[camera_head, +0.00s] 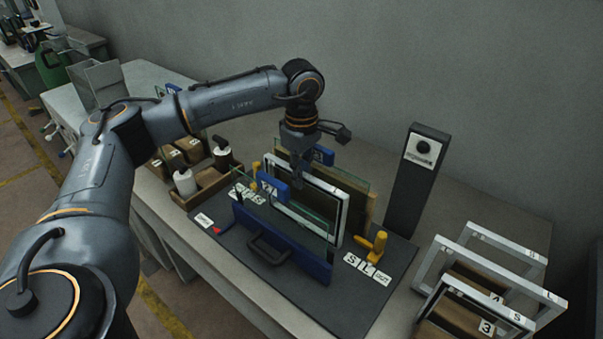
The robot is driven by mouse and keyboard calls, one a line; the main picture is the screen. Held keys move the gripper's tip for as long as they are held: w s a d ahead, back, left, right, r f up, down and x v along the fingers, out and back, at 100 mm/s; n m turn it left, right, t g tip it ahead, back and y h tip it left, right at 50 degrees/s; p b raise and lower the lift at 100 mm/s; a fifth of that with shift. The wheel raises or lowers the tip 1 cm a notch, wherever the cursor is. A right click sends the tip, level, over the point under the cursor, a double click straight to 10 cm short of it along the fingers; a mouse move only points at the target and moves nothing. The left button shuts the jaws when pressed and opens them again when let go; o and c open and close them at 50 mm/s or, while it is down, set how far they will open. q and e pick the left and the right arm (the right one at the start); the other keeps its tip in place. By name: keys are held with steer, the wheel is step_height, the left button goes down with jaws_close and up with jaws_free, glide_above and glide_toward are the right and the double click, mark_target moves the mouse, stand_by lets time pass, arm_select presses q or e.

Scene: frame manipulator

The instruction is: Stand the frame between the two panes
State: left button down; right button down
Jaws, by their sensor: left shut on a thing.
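My left gripper (301,178) points down over the fixture and is shut on the white frame (322,184) at its top bar. The frame is upright, among the clear panes. One glass pane (357,187) shows behind the frame, and another pane (318,222) shows in front of it. The frame's lower edge is hidden by the front pane and the blue rail, so I cannot tell whether it touches the base. My right gripper is not in view.
A blue rail (300,258) with a dark handle lines the fixture's front on a dark mat (345,305). A yellow clamp (376,246) stands at right. A dark post (416,180) rises behind. White frames (485,303) stand in a rack at right; a wooden tray (207,193) is left.

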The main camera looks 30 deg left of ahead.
arm_select(q)
steer(key=shift+f, duration=0.1)
steer(key=c, duration=1.3)
jaws_free()
step_height(320, 180, up, 12)
